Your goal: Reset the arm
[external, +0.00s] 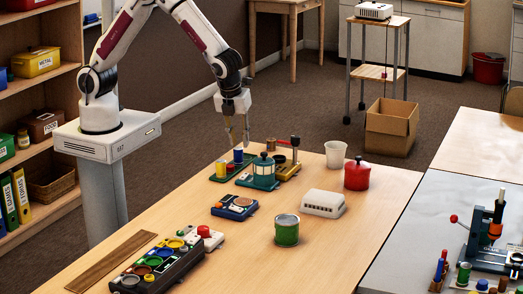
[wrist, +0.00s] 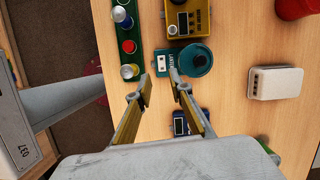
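My gripper (external: 238,139) hangs from my arm over the far left part of the wooden table (external: 330,245). It points down, above and behind a teal lantern (external: 263,174). In the wrist view my gripper (wrist: 160,86) has its two fingers spread apart, with bare table between them and nothing held. The lantern (wrist: 196,60) shows just beyond the fingertips, its labelled base near the gap and its round top to the right. The fingertips look above the table; their exact height is hard to tell.
Near the gripper are a green tray (wrist: 124,38) with coloured pieces and a yellow device (wrist: 187,16). A blue device (external: 234,207), a white box (external: 323,204), a red pot (external: 357,174), a green can (external: 287,230) and a dark tray of coloured discs (external: 157,269) also stand there. The front right is clear.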

